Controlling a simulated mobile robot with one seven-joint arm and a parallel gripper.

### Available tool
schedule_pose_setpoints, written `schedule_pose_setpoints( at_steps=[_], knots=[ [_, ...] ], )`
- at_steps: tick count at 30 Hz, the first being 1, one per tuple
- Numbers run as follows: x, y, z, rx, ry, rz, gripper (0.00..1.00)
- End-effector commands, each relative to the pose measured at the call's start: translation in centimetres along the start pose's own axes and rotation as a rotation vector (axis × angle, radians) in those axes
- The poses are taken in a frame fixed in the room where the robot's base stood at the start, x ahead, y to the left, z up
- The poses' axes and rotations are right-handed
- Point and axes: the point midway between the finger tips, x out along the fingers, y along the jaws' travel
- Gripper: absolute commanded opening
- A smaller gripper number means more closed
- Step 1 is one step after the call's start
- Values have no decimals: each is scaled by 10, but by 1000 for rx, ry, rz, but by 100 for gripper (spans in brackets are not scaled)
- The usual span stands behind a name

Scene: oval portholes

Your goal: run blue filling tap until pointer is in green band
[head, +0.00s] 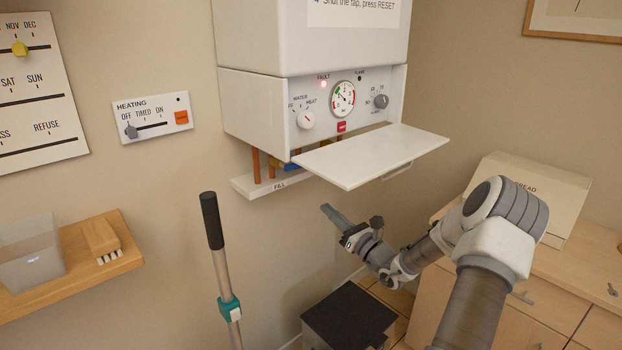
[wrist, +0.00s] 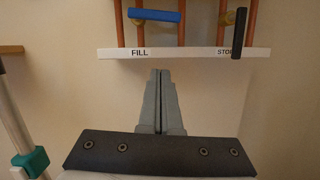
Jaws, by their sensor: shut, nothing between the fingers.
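The blue filling tap (wrist: 153,16) is a flat blue lever lying nearly level across a copper pipe, above the FILL label. In the head view a bit of blue (head: 291,167) shows under the boiler, mostly hidden by the open flap. The round pressure gauge (head: 343,99) is on the boiler panel, with a green patch at its upper left and red sections. Its pointer is too small to read surely. My gripper (head: 328,211) is shut and empty, below and in front of the pipe shelf. In the wrist view the closed fingers (wrist: 160,78) point up below the FILL label, apart from the tap.
A black lever (wrist: 239,32) hangs upright at the STOP label. The white flap (head: 372,155) juts out above my gripper. The labelled shelf (head: 260,187) carries the pipes. A teal-collared pole (head: 222,260) stands at left.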

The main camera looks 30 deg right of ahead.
Motion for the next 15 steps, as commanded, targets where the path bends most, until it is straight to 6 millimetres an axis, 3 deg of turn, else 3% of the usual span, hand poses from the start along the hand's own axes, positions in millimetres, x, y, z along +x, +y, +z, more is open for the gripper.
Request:
schedule_pose_setpoints(
  at_steps=[5, 15],
  knots=[
    [16, 0, 1, 7, -9, -4, 0],
    [86, 0, 1, 4, -9, -2, 0]
  ],
)
